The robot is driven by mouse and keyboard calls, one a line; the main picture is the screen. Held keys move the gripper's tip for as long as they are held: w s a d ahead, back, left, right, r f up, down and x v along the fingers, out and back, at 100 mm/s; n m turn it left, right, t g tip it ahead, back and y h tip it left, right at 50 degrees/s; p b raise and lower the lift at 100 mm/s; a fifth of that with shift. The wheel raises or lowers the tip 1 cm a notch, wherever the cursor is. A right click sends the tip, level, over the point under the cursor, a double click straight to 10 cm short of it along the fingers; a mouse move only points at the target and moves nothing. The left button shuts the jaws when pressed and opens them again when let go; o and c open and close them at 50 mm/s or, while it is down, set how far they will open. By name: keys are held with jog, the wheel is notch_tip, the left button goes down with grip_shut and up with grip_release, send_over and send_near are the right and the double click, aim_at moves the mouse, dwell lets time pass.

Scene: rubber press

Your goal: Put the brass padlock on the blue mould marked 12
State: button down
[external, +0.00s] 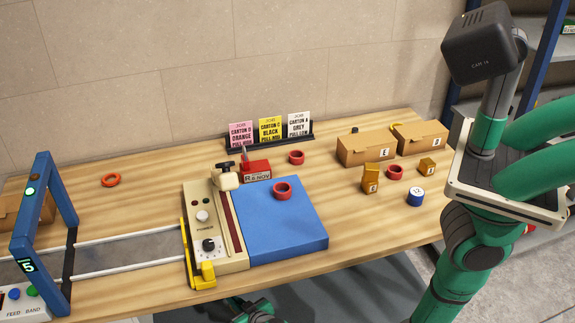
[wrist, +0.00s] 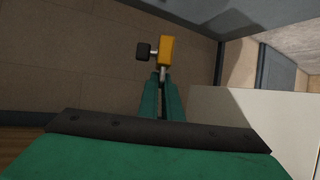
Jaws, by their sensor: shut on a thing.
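My gripper (wrist: 161,78) shows in the wrist view, its two teal fingers closed on the grey shackle of the brass padlock (wrist: 167,50). The padlock is clear of the table there. In the external view I cannot make out my gripper or the padlock; my green arm runs off the right edge. The blue mould marked 12 (external: 417,197) is a small round piece with a white top, standing on the right part of the wooden table with nothing on it.
Two cartons (external: 367,149) (external: 420,136) stand behind. A press with a blue plate (external: 290,235) is at the middle. Bare wood lies in front of the mould.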

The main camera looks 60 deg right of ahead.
jog(key=s+d+f, duration=0.2)
jog(key=s+d, duration=0.2)
jog(key=d, duration=0.2)
jog(key=s+a+r+n+t+y, duration=0.1)
jog(key=s+a+r+n+y, duration=0.2)
jog(key=s+n+y, duration=0.1)
jog(key=shift+s+n+y, duration=0.3)
jog(key=shift+s+y, duration=0.2)
jog(key=shift+s, duration=0.55)
